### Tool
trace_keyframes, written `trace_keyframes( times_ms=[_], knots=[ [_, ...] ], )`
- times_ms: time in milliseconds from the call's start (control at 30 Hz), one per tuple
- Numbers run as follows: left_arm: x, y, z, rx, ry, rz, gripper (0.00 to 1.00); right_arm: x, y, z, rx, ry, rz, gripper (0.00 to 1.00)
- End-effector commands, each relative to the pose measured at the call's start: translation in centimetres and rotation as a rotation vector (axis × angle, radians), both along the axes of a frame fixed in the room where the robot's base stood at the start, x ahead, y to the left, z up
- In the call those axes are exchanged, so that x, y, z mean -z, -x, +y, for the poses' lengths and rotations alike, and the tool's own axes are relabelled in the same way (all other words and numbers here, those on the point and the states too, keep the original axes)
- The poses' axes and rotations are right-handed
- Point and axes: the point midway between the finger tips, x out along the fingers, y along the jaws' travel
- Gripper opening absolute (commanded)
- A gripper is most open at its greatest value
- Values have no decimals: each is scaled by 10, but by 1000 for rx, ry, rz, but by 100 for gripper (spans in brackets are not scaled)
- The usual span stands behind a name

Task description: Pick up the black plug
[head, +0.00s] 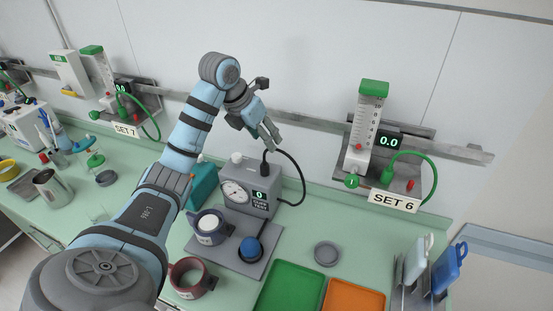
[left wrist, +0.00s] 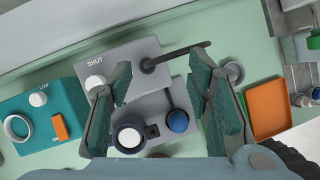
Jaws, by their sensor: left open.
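The black plug (head: 265,160) stands upright in the top of a grey test box (head: 237,189), with a black cable curving off to the right and down. In the left wrist view the plug (left wrist: 148,65) shows between my fingertips, towards the far side. My left gripper (head: 268,137) is open and empty, a little above the plug and pointing down at it. In the left wrist view its two fingers (left wrist: 160,78) stand apart on either side of the plug. I see no contact. My right gripper is not in view.
The box has a gauge and stands on a grey base with a white-filled cup (head: 209,226) and a blue dome (head: 251,249). A teal box (head: 203,184) is beside it. Green (head: 290,288) and orange (head: 353,297) trays lie in front. The SET 6 flowmeter (head: 367,125) hangs on the wall rail.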

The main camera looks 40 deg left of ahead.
Motion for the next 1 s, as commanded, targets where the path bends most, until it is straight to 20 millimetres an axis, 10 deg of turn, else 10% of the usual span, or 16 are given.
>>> trace_keyframes(
  times_ms=[333,1000],
  knots=[
    [66,2,29,-83,-47,74,46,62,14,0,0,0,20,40],
    [130,-33,21,-76,-48,72,46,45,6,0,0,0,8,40]
  ],
)
